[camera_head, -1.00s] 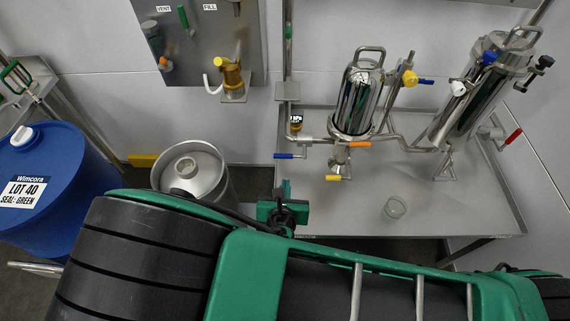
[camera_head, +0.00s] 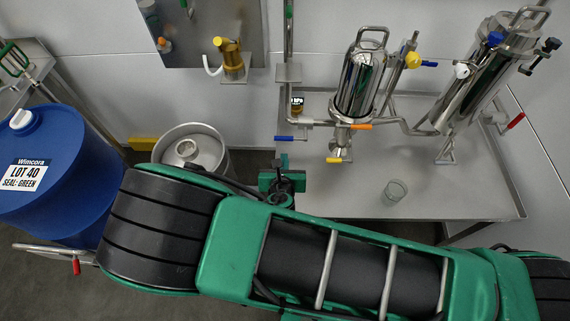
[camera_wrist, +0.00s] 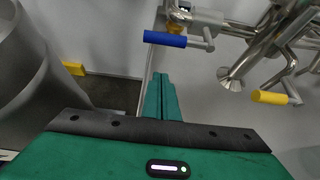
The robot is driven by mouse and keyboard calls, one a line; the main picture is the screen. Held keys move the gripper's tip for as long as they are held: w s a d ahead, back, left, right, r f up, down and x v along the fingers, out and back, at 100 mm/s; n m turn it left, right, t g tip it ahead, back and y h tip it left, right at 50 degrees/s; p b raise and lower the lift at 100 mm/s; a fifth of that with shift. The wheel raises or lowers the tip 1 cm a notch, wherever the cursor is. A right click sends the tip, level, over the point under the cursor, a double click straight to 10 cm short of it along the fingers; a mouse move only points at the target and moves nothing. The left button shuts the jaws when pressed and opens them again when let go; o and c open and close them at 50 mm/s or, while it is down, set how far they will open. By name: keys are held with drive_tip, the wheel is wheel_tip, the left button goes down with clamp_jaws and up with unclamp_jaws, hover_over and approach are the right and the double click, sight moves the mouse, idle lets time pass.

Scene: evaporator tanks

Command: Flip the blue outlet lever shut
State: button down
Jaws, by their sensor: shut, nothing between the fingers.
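A blue lever (camera_head: 284,138) sticks out to the left from the steel pipework at the left edge of the steel table. It also shows in the wrist view (camera_wrist: 165,39), lying roughly level beside a small pipe fitting. My gripper (camera_head: 284,158) is just below this lever in the head view. In the wrist view my green fingers (camera_wrist: 160,80) are together and empty, pointing up toward the lever, with a gap between. Other blue handles sit on the upper fittings, one beside a yellow knob (camera_head: 429,63) and one on the right vessel (camera_head: 495,38).
A yellow lever (camera_head: 339,160) and an orange lever (camera_head: 361,127) sit right of the blue lever, under the polished filter housing (camera_head: 360,85). A steel keg (camera_head: 212,140) and blue drum (camera_head: 60,160) stand left.

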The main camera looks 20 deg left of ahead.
drive_tip(key=x, duration=0.3)
drive_tip(key=shift+w+a+r, duration=0.1)
drive_tip(key=shift+w+r, duration=0.1)
drive_tip(key=shift+r, duration=0.8)
drive_tip(key=shift+w+r, duration=0.2)
drive_tip(key=shift+r, duration=0.85)
